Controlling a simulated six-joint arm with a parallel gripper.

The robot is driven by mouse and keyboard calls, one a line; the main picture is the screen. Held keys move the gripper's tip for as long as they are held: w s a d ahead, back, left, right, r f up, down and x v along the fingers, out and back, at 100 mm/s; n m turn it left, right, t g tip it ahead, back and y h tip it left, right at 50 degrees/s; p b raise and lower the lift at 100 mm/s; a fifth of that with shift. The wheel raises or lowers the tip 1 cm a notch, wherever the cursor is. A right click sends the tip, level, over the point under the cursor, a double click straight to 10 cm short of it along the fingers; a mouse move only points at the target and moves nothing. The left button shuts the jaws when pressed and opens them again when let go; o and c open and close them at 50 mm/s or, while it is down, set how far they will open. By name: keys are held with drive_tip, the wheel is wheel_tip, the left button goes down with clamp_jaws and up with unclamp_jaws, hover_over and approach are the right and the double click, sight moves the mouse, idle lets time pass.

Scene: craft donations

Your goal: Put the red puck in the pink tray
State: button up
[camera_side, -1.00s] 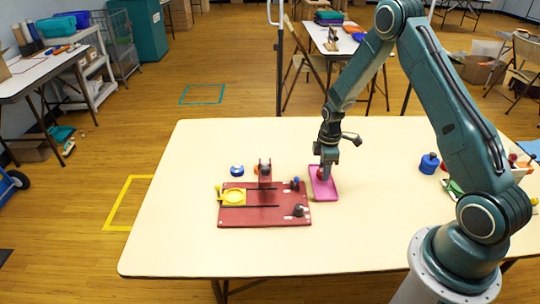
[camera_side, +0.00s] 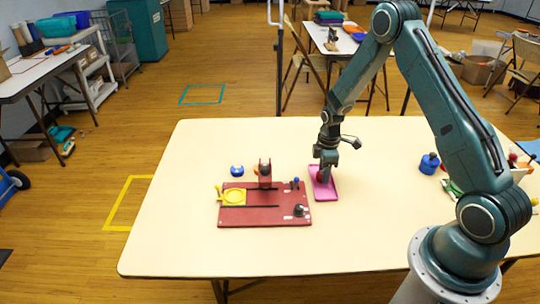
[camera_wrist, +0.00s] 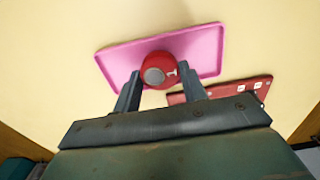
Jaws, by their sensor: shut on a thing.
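The pink tray (camera_side: 327,191) lies flat on the table, just right of the dark red board. My gripper (camera_side: 322,180) is directly above the tray, pointing down. The red puck (camera_wrist: 158,70) sits between my two fingertips in the wrist view, and my gripper (camera_wrist: 160,84) is shut on it. In that view the puck overlaps the middle of the pink tray (camera_wrist: 205,62). In the side view my fingers mostly hide the puck. Whether it touches the tray floor I cannot tell.
The dark red board (camera_side: 260,215) carries a yellow ring fixture (camera_side: 234,196) and an upright red bracket (camera_side: 265,172). A blue knobbed object (camera_side: 429,163) stands at right. The front table area is clear.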

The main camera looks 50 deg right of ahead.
drive_tip(key=shift+f, duration=0.4)
drive_tip(key=o, duration=0.9)
drive_tip(key=shift+r, duration=0.15)
drive_tip(key=shift+r, duration=3.65)
